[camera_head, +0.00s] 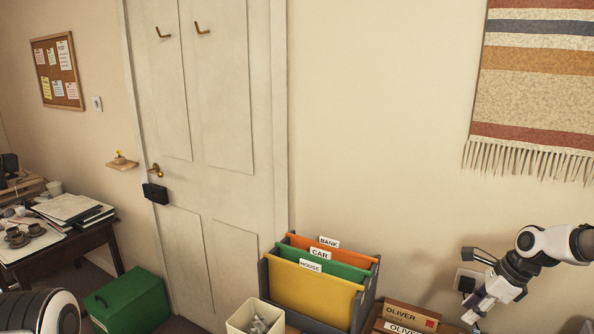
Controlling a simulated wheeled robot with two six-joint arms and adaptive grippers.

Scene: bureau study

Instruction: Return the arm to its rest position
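My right arm comes in from the right edge, white and dark grey, raised in front of the wall. Its gripper (474,314) points down and to the left, near the wooden box at the bottom right. The fingers are small and seen edge-on, so I cannot tell whether they are open or shut. No held thing is clearly visible. Only a rounded white and black part of my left arm shows in the bottom left corner; the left gripper is out of view.
A file holder (275,285) with yellow, green and orange folders stands at the bottom centre. Beside it are a cream bin (240,318) and a wooden box (412,311) marked OLIVER. A green box (130,303) stands by the door (228,110). A cluttered desk (95,238) is left.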

